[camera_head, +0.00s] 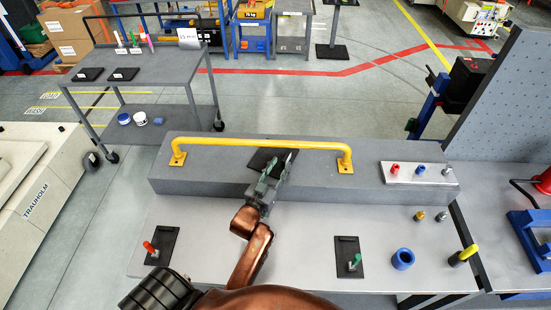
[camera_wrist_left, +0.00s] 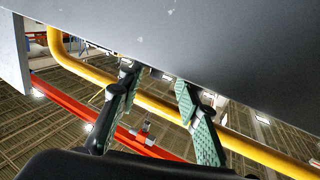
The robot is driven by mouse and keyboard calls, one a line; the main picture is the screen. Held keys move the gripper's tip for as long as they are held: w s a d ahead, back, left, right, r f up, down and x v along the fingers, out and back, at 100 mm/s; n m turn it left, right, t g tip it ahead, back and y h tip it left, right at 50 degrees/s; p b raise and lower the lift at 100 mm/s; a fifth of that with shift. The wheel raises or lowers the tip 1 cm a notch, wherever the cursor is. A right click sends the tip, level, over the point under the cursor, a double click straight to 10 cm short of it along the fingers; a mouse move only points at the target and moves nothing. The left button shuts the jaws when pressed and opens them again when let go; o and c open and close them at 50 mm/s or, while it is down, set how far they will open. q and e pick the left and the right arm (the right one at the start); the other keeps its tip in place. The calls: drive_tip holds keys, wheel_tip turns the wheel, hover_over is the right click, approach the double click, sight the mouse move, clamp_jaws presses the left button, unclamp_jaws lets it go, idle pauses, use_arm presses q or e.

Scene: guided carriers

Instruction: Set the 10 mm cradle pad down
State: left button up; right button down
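My left gripper (camera_head: 279,164) is over the raised grey block near the yellow rail, its fingers spread with nothing visible between them. It also shows open in the left wrist view (camera_wrist_left: 158,82), with green finger pads. A black pad (camera_head: 260,158) lies on the block by the fingertips, partly hidden by them. Another black pad (camera_head: 154,256) with a red peg lies at the front left of the bench. A black pad (camera_head: 349,268) with a green peg lies at the front right. I cannot read which pad is 10 mm. My right gripper is not in view.
The yellow rail (camera_head: 250,141) spans the block close to the gripper; it also shows in the left wrist view (camera_wrist_left: 250,147). A plate with coloured pegs (camera_head: 419,174) sits at the right. A blue ring (camera_head: 403,259) stands on the bench. A cart (camera_head: 165,70) stands behind.

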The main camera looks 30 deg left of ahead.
sight(283, 162)
use_arm(q)
drive_tip(key=w, duration=0.4)
drive_tip(key=shift+w+a+r, duration=0.1)
drive_tip(key=shift+w+r, duration=0.05)
drive_tip(key=shift+w, duration=0.2)
drive_tip(key=shift+w+a, duration=0.1)
drive_tip(key=shift+w, duration=0.1)
clamp_jaws()
drive_tip(key=shift+r, duration=0.1)
